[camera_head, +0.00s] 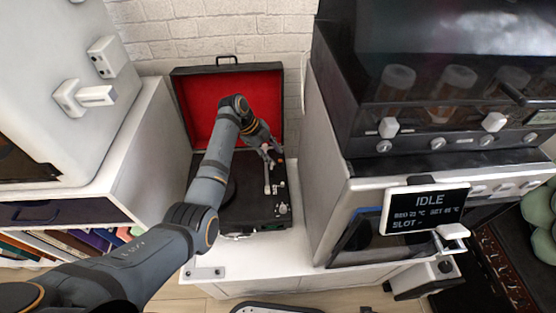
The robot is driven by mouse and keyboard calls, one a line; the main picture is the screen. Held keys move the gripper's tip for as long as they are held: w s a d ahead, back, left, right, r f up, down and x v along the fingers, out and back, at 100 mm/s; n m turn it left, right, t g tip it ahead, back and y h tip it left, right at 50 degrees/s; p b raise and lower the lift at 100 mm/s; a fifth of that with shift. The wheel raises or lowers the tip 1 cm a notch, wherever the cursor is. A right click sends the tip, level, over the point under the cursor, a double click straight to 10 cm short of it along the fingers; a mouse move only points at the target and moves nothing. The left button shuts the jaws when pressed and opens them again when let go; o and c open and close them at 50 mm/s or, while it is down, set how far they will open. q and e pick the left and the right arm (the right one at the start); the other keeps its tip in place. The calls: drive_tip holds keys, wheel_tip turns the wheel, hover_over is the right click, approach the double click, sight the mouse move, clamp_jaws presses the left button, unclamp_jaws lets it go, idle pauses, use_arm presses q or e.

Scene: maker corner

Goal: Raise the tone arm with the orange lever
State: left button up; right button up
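A black suitcase record player (266,212) with a red-lined open lid (196,97) stands on a white cabinet. Its pale tone arm (267,182) lies along the right part of the deck. A small orange-red spot, seemingly the orange lever (281,160), shows at the deck's back right. My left arm reaches over the deck and hides much of the platter. My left gripper (271,150) is just behind the tone arm, close to the orange spot. Its fingers look spread, with nothing seen between them. Contact with the lever cannot be told. My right gripper is out of view.
A white cabinet side (323,180) with a dark machine on top rises close on the right. A display reading IDLE (426,208) hangs on its front. A white shelf (150,140) with books below stands on the left. The cabinet top before the player (270,258) is clear.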

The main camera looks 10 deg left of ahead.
sight(280, 162)
use_arm(q)
drive_tip(key=shift+b+x, duration=0.3)
drive_tip(key=shift+x, duration=1.7)
drive_tip(key=shift+c, duration=0.3)
clamp_jaws()
